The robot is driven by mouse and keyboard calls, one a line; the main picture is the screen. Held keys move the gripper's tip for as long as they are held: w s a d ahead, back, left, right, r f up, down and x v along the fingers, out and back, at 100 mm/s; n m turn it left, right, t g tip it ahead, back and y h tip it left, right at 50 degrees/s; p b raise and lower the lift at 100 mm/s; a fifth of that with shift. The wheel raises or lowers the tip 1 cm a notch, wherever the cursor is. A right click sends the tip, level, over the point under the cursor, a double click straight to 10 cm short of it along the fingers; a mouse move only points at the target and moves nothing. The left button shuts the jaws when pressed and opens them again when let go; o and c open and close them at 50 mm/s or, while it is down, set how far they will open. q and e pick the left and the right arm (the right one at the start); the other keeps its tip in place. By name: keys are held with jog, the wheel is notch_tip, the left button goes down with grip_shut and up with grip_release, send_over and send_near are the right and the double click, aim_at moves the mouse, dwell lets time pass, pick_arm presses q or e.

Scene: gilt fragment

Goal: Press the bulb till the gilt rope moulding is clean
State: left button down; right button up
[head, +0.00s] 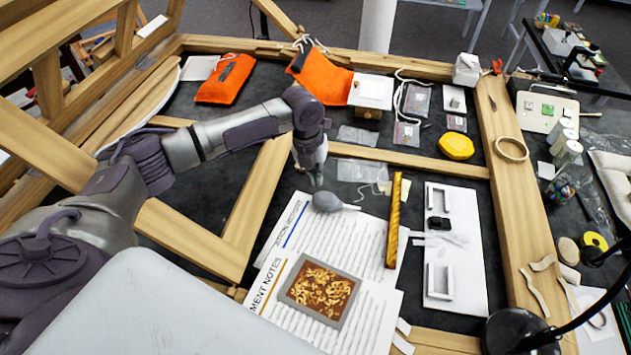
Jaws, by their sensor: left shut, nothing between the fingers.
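The gilt rope moulding (394,220) is a thin golden twisted strip. It lies upright in the picture, over the right edge of the printed papers. A grey bulb (328,202) lies at the top of the papers to its left, its narrow nozzle pointing right toward the moulding. My left gripper (316,182) points down just above the bulb, with its fingers shut and empty. I cannot tell whether the fingertips touch the bulb. Any dust on the moulding is too small to make out. My right gripper is not in view.
A framed panel of gilt fragments (318,290) lies on the printed papers (370,300). A white board with small trays (455,275) lies right of the moulding. Wooden beams (420,163) cross the dark table. A yellow lump (456,146) and orange pouches (226,78) lie farther back.

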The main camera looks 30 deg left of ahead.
pick_arm(q)
notch_tip(320, 180, up, 7)
jog(key=b, duration=0.1)
jog(key=shift+s, duration=0.2)
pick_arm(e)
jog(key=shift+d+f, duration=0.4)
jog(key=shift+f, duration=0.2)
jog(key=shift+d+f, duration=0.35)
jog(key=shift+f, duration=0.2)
pick_arm(q)
jog(key=shift+r, duration=0.1)
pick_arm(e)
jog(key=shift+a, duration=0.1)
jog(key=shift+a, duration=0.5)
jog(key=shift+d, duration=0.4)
